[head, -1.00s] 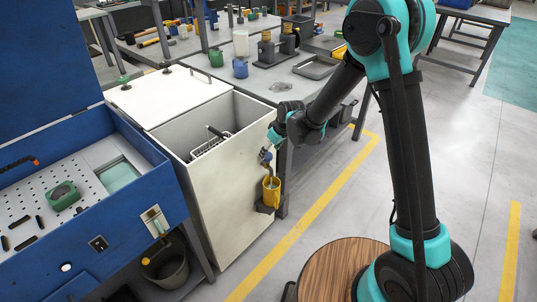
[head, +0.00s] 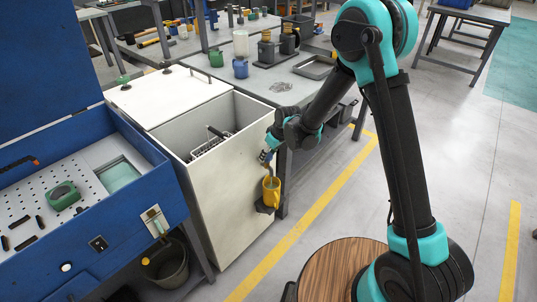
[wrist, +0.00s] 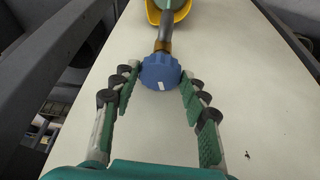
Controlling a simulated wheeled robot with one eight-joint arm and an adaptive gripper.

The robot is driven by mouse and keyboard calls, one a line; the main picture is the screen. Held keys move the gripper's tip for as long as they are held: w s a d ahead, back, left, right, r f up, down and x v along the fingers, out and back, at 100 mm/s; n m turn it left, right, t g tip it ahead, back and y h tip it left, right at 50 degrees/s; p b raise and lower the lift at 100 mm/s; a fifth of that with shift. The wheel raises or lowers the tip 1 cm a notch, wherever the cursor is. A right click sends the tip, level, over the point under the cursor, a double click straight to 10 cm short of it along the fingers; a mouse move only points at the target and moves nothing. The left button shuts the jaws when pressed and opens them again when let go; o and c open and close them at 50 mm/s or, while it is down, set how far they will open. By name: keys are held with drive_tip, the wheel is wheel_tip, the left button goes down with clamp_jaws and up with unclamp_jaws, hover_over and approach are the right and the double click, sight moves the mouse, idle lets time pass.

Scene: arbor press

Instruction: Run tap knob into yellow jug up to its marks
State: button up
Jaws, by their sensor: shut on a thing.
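The tap knob (wrist: 160,72) is blue and ribbed with a white mark, on a brass stem at the front of a pale tank. My gripper (wrist: 158,84) is shut on the knob, one finger on each side. In the head view my gripper (head: 267,152) is at the tank's front face, just above the jug. The yellow jug (head: 271,190) stands upright on a small dark bracket below the tap. Its rim also shows at the top of the wrist view (wrist: 183,13). I cannot make out its marks or water level.
The open tank (head: 228,180) holds a wire basket. A blue machine (head: 165,195) stands to the left, with a dark bucket (head: 166,265) below it. The grey bench (head: 262,90) behind carries mugs and a tray. Floor to the right is free.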

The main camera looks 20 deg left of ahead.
drive_tip(key=shift+s+a+m+t+h, duration=0.1)
drive_tip(key=shift+m+t+h, duration=0.2)
drive_tip(key=shift+m, duration=0.7)
drive_tip(key=shift+s+m+t+h, duration=0.1)
drive_tip(key=shift+m+t+h, duration=0.15)
drive_tip(key=shift+m, duration=0.75)
drive_tip(key=shift+c, duration=0.4)
drive_tip(key=o, duration=1.2)
drive_tip(key=shift+c, duration=0.2)
drive_tip(key=v, duration=1.2)
